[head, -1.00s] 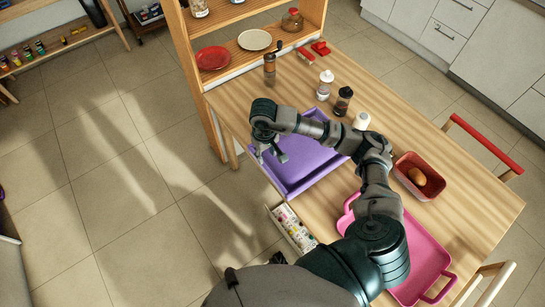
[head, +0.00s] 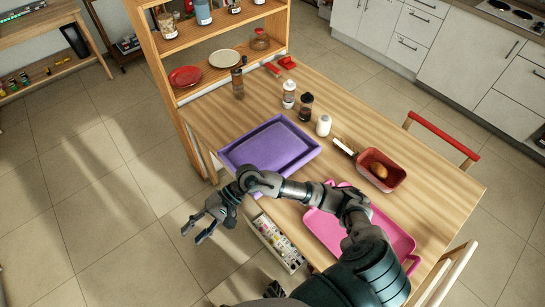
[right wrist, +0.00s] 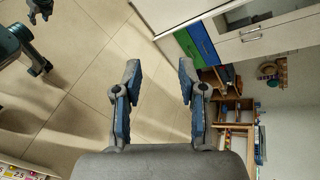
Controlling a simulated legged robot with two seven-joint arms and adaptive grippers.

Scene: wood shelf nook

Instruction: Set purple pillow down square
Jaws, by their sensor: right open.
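No pillow is plain in view. The purple thing is a shallow rectangular tray (head: 288,137) with a raised rim, lying flat on the wooden table along its left edge. Its sides look roughly parallel to the table's edges. It is empty, and my right arm hides a little of its near corner. My right gripper (head: 193,236) is open and empty, out past the table's left edge over the floor and apart from the tray. In the right wrist view, its open fingers (right wrist: 157,92) have only floor and distant furniture between them. My left gripper does not show in the head view.
A pink tray (head: 405,242) lies under my right arm. A wooden shelf (head: 160,75) rises at the table's far left end.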

